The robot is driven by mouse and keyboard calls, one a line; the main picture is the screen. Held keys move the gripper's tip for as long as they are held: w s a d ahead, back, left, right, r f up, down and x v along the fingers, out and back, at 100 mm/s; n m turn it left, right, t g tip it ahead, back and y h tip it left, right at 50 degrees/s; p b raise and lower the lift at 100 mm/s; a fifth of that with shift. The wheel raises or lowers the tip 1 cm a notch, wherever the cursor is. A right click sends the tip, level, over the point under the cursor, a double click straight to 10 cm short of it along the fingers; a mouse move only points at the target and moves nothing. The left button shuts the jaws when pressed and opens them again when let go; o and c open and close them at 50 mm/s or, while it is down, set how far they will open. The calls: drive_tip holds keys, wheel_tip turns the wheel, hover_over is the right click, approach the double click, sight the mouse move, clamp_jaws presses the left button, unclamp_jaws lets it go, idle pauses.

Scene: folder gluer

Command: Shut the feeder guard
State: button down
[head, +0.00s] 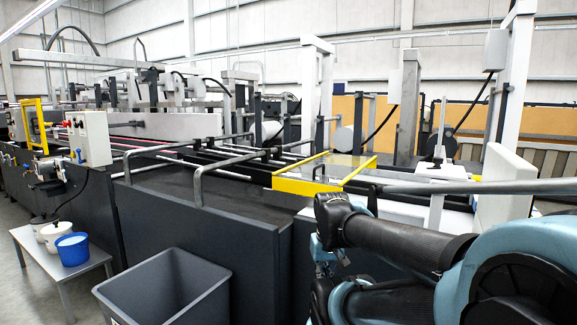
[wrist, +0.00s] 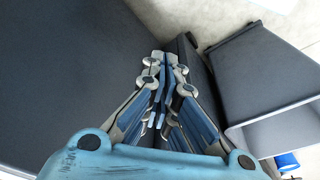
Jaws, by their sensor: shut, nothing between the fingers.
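The feeder guard, a clear panel in a yellow frame (head: 304,187), is on top of the machine right of centre in the head view. It looks roughly flat, but I cannot tell how far open it is. My gripper (wrist: 164,60) is shut and empty in the wrist view, pointing down beside a dark grey machine side. In the head view my arm is at the lower right, in front of and below the guard. The gripper's fingertips are not clear there. The guard does not show in the wrist view.
A grey open bin (head: 165,288) stands on the floor in front of the machine; it also shows in the wrist view (wrist: 262,75). A small table (head: 88,262) holds a blue bucket (head: 72,249). Grey tube rails (head: 200,160) cross the machine top left of the guard.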

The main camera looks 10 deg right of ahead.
drive_tip(key=shift+w+d, duration=0.25)
drive_tip(key=shift+d, duration=0.1)
drive_tip(key=w+a+r+n, duration=0.2)
drive_tip(key=w+r, duration=0.8)
drive_tip(key=r, duration=0.3)
drive_tip(key=w+a+r+n+y, duration=0.1)
drive_tip(key=w+r+n, duration=0.1)
drive_tip(key=w+r, duration=0.5)
drive_tip(key=w+a+r+n, duration=0.1)
drive_tip(key=w+r, duration=0.2)
drive_tip(key=w, duration=0.9)
drive_tip(key=w+a+r+n+y, duration=0.1)
drive_tip(key=w+a+r+n, duration=0.1)
drive_tip(key=w+r, duration=0.55)
drive_tip(key=w+a+n+y, duration=0.1)
drive_tip(key=w+a+n, duration=0.2)
drive_tip(key=w, duration=1.7)
wheel_tip(320, 180, down, 9)
drive_tip(key=shift+d+f, duration=0.2)
drive_tip(key=shift+d, duration=0.05)
